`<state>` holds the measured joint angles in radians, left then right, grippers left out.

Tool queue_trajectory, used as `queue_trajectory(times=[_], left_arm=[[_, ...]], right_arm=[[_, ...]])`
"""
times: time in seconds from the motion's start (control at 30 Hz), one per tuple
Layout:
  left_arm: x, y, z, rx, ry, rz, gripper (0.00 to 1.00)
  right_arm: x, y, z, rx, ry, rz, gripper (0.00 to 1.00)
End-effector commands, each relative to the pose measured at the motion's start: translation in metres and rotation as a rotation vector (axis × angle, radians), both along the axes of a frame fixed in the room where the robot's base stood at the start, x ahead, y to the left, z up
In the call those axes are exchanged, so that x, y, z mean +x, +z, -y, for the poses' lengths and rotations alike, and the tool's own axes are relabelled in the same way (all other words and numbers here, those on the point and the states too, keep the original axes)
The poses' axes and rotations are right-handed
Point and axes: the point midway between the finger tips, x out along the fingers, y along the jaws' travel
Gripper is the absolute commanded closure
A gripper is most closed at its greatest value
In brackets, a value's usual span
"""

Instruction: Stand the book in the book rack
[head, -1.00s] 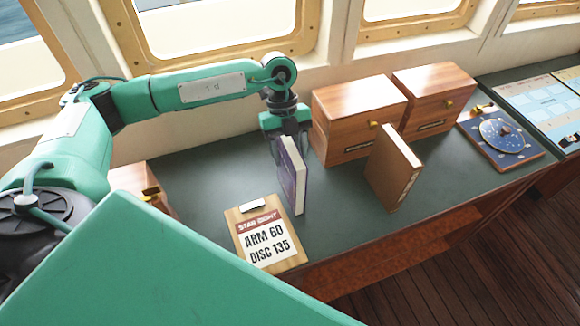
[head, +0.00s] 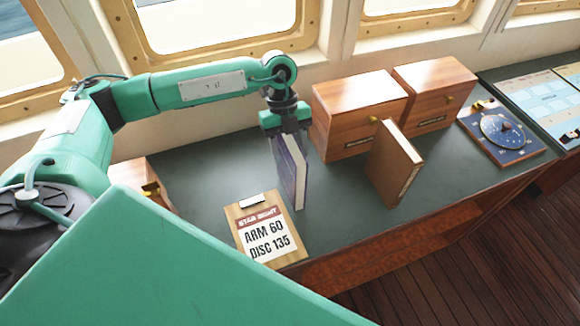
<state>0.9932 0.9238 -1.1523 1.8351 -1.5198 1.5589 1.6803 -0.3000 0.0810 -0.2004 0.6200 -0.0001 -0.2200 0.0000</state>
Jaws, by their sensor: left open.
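A purple book (head: 291,172) with pale page edges is upright on the dark green counter, its cover facing left. My left gripper (head: 287,138) is open and points down at the book's top, just behind it. The fingertips are partly hidden by the book, and I cannot tell whether they touch it. A brown book (head: 393,163) stands upright to the right, in front of the wooden boxes. I cannot make out a book rack. My right gripper is not in view.
Two wooden boxes (head: 340,103) (head: 434,92) with brass knobs stand at the back. A star-sight clipboard (head: 250,215) lies at the front edge. A blue disc instrument (head: 520,148) lies at right. Another wooden box (head: 130,176) is at left. The counter between the books is clear.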

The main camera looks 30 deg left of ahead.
Motion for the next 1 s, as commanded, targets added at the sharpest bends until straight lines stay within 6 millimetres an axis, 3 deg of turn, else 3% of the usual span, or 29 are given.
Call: queue_trajectory(times=[0.07,0.33,0.77,0.9,1.0], left_arm=[[0.0,0.0,0.0,0.0,0.0,0.0,0.49],[0.0,0.0,0.0,0.0,0.0,0.0,1.0],[0.0,0.002,0.0,-0.001,-0.001,0.001,1.0],[0.001,0.009,0.0,-0.001,0.0,0.002,1.0],[0.001,0.017,0.001,-0.002,-0.001,0.006,1.0]], right_arm=[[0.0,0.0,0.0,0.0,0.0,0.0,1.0],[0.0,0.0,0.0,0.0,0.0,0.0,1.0],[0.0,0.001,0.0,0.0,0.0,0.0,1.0],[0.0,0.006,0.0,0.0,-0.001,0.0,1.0],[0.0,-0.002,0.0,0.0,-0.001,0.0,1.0]])
